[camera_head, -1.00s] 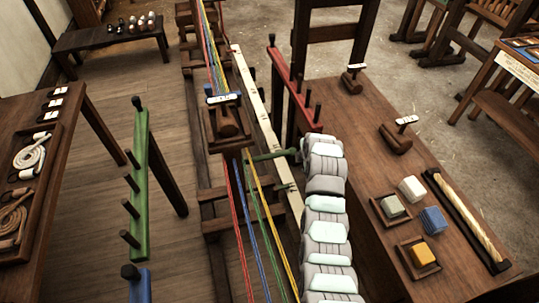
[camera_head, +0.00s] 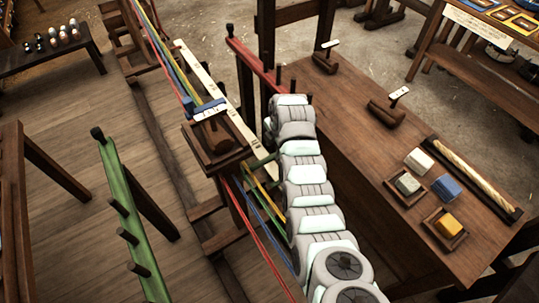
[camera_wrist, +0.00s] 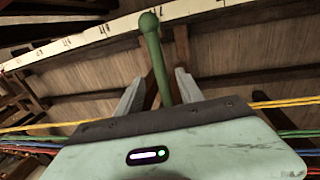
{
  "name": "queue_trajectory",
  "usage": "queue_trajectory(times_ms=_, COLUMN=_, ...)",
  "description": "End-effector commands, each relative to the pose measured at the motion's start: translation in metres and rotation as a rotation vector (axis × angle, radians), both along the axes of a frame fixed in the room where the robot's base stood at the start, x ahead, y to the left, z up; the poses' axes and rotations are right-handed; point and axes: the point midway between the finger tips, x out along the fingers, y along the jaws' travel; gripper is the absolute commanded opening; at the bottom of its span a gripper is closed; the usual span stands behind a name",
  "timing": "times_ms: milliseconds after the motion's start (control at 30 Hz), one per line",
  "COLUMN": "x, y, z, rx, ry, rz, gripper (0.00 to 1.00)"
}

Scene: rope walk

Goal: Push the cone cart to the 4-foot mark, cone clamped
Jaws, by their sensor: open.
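The cone cart (camera_head: 200,160) is a dark wooden carriage on the long rail in the head view, with the brown cone (camera_head: 222,140) on it. A blue bar with a pale label (camera_head: 206,108) lies across the cone's top; whether it clamps the cone I cannot tell. A green handle (camera_head: 262,162) sticks out from the cart to the right. In the wrist view this round-knobbed handle (camera_wrist: 151,45) stands between the open fingers of my gripper (camera_wrist: 158,91). Contact is unclear. My gripper is hidden behind my arm in the head view. The white marked board (camera_head: 215,85) runs beside the rail.
Red, yellow, green and blue strands (camera_head: 262,225) run along the rail. A green pegged rail (camera_head: 125,195) stands left and a red pegged rail (camera_head: 262,68) right. The right table holds small blocks (camera_head: 445,187) and a rope sample (camera_head: 474,177).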

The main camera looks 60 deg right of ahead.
Motion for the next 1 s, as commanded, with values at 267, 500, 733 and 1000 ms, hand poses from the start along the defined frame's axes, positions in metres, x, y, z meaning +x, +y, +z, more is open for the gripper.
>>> queue_trajectory(times_ms=267, x=0.007, y=-0.003, z=-0.033, rx=0.000, ry=0.001, rz=0.002, gripper=0.44)
queue_trajectory(times_ms=500, x=0.010, y=-0.005, z=-0.058, rx=0.000, ry=0.003, rz=0.003, gripper=0.44)
queue_trajectory(times_ms=733, x=0.012, y=-0.008, z=-0.069, rx=-0.002, ry=0.000, rz=0.001, gripper=0.44)
queue_trajectory(times_ms=1000, x=0.013, y=-0.007, z=-0.072, rx=-0.002, ry=0.000, rz=0.001, gripper=0.44)
